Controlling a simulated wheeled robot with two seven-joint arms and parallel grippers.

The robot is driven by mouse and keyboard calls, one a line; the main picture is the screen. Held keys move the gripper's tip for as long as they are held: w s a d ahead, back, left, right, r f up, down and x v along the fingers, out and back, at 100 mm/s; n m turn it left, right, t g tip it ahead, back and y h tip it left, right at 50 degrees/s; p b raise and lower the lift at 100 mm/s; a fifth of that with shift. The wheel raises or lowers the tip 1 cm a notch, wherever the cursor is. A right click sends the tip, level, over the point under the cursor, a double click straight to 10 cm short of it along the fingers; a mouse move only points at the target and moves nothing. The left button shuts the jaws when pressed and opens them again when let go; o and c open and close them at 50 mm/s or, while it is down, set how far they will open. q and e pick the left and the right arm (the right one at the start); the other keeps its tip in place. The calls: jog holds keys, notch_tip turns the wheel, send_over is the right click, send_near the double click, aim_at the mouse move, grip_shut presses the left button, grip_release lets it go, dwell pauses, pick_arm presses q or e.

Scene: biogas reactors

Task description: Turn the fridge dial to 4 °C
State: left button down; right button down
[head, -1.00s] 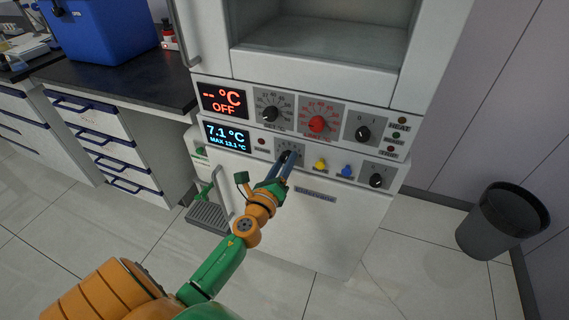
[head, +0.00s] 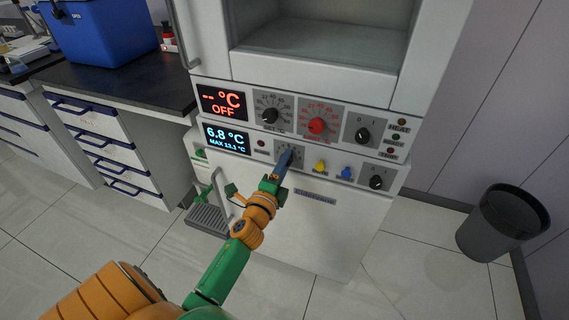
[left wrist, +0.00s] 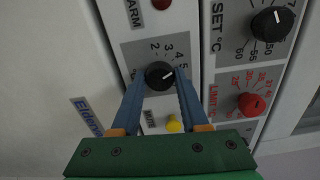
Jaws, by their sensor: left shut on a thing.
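The fridge dial is a black knob (left wrist: 158,76) with a white pointer line, on a grey plate with printed numbers. In the left wrist view its pointer slants up and right, toward the 4–5 side of the scale; the exact reading is unclear. My left gripper (left wrist: 160,80) is shut on this knob, one finger on each side. In the head view the left gripper (head: 286,158) covers most of the dial plate (head: 298,149). The fridge display (head: 227,138) reads 6.8 °C, with MAX 13.1 °C below. My right gripper is out of view.
Above are the OFF display (head: 222,103), a black set dial (head: 270,115) and a red limit dial (head: 317,125). Yellow (head: 320,166) and blue (head: 346,172) buttons and another black knob (head: 376,182) sit right of the fridge dial. A bin (head: 502,225) stands on the floor.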

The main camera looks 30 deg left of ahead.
pick_arm(q)
jog(key=shift+f+n, duration=0.1)
jog(key=shift+n, duration=0.4)
jog(key=shift+c, duration=2.1)
grip_release()
jog(key=shift+s, duration=0.1)
jog(key=v, duration=0.7)
